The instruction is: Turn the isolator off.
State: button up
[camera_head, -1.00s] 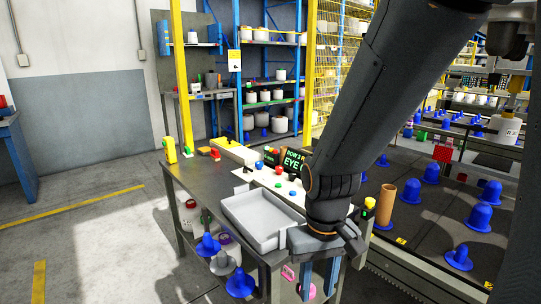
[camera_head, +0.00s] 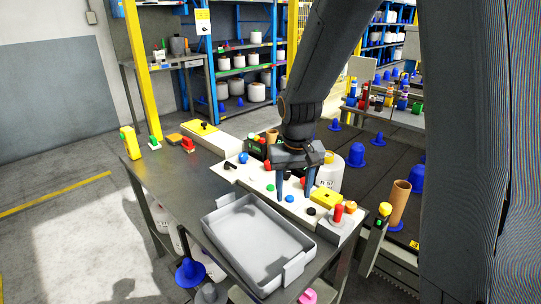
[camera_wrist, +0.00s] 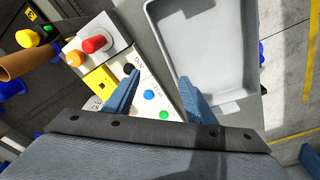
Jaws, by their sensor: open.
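My gripper (camera_head: 294,196) points down over the white control panel (camera_head: 262,180), its two blue fingers apart and nothing between them. In the wrist view, its fingertips (camera_wrist: 160,78) straddle the strip between the panel and the grey tray. No part is clearly labelled as the isolator. At the panel's near right end are a red knob (camera_head: 338,210), an orange knob (camera_head: 351,206), a yellow block (camera_head: 325,196) and a black button (camera_head: 311,211). The red knob (camera_wrist: 94,43) and yellow block (camera_wrist: 101,80) also show left of the fingers in the wrist view.
A grey tray (camera_head: 213,222) lies on the dark table in front of the panel. A yellow plate with a black knob (camera_head: 204,126) sits farther back. A brown tube (camera_head: 399,195) and several blue cones stand to the right.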

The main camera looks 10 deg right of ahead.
jog(key=w+f+m+t+p, duration=0.1)
jog(key=w+t+p, duration=0.35)
jog(key=w, duration=2.25)
jog(key=shift+g, duration=0.65)
jog(key=shift+a+p+x, duration=0.1)
jog(key=shift+p+x, duration=0.65)
jog(key=shift+x, duration=1.4)
jog(key=shift+a+p+x, duration=0.15)
jog(key=shift+p+x, duration=0.6)
jog(key=shift+x, duration=1.35)
jog(key=shift+w, duration=0.15)
jog(key=c, duration=1)
